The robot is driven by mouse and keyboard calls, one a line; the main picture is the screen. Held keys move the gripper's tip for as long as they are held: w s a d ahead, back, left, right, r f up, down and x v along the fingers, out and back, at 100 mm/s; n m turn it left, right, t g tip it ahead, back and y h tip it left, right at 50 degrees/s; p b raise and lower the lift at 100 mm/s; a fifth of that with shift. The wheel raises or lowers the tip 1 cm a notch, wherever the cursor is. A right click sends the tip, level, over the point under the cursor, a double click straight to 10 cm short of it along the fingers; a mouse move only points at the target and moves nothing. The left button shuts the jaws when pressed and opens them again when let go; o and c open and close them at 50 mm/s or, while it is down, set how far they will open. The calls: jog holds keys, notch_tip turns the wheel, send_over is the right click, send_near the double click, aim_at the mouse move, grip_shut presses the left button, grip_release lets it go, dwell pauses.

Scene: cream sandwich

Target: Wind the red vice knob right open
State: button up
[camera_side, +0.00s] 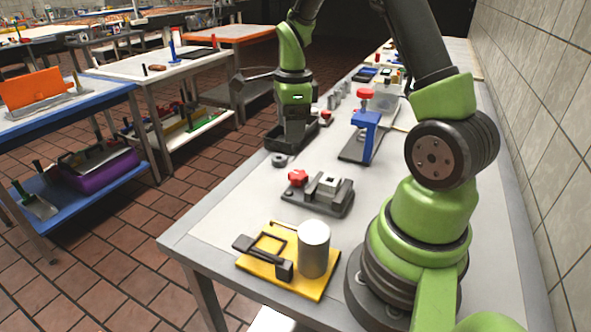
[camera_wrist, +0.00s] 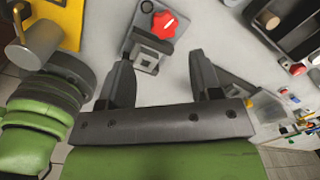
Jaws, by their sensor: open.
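The red vice knob (camera_side: 297,177) is a lobed red handle at the left end of a dark grey vice (camera_side: 318,202) on the bench. A pale square block (camera_side: 329,183) sits at the vice's jaws; I cannot tell how far apart the jaws are. My gripper (camera_side: 293,142) points down beyond the vice, apart from the knob. In the wrist view my gripper (camera_wrist: 160,62) is open with nothing between its fingers. The red knob (camera_wrist: 163,24) shows ahead of the fingertips, with the vice (camera_wrist: 145,50) partly behind the left finger.
A yellow plate (camera_side: 290,282) with a dark handled part and a grey cylinder (camera_side: 314,250) stands nearer the bench's front. A blue press with a red top (camera_side: 366,118) stands behind the vice.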

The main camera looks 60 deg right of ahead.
aim_at(296, 175)
jog(key=f, duration=0.1)
jog(key=d+f+m, duration=0.1)
jog(key=f, duration=0.1)
jog(key=shift+s+d+f+m+g, duration=0.2)
jog(key=shift+d+m+g, duration=0.1)
jog(key=shift+d+m, duration=0.1)
notch_tip(296, 175, down, 9)
jog(key=shift+a+f, duration=0.1)
jog(key=shift+f, duration=0.05)
jog(key=c, duration=0.6)
jog(key=shift+n, duration=1.6)
jog(key=shift+c, duration=0.2)
